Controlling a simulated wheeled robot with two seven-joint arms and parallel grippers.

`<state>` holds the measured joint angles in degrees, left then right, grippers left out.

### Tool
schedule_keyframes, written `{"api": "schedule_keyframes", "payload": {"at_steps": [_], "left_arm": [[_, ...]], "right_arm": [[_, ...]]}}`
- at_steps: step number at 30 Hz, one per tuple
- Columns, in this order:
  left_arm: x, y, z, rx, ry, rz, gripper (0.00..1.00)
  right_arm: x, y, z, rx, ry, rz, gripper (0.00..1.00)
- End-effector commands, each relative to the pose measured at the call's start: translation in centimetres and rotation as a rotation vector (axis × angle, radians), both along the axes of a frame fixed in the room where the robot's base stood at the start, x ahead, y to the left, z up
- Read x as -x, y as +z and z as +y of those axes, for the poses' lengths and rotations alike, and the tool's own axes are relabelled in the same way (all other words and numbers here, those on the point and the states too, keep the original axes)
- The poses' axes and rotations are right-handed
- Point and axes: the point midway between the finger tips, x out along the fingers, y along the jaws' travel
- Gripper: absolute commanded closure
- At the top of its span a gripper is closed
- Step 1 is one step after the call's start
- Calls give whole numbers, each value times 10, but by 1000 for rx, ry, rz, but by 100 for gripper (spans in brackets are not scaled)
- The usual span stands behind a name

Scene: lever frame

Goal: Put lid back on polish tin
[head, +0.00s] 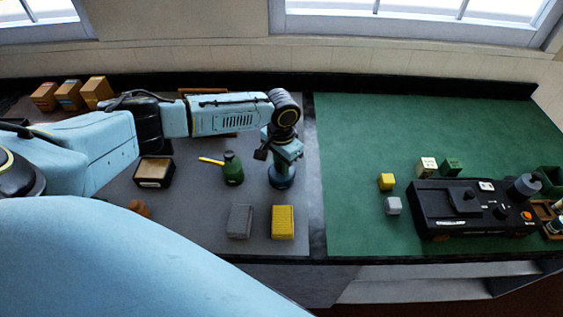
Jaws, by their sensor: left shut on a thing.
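The polish tin (282,181) looks like a low, round, dark blue thing on the grey mat, left of the dark strip between the grey and green surfaces. My left gripper (284,160) points down right over it, shut on what seems to be the lid. The fingers and wrist hide most of the held piece, and I cannot tell whether it touches the tin. My right gripper is not in view.
A green can with yellow spout (232,169) stands just left of the tin. A grey block (240,221) and yellow block (283,222) lie in front. A dark open box (154,172) is farther left. A black control box (470,208) stands on the green mat (400,130).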

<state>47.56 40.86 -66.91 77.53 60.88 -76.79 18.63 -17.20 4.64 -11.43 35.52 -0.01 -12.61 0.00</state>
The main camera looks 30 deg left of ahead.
Motion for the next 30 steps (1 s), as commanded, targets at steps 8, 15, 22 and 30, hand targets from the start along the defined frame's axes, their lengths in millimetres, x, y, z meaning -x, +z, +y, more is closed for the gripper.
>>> {"api": "schedule_keyframes", "payload": {"at_steps": [8, 15, 22, 30], "left_arm": [[0, 0, 0, 0, 0, 0, 100], [1, -2, 1, -1, 0, 2, 100], [0, -3, 1, -1, 0, 1, 100], [0, -3, 0, 0, 0, 0, 100]], "right_arm": [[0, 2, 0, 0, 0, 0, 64], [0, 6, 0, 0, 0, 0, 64], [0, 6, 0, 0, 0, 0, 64], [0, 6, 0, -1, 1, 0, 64]]}}
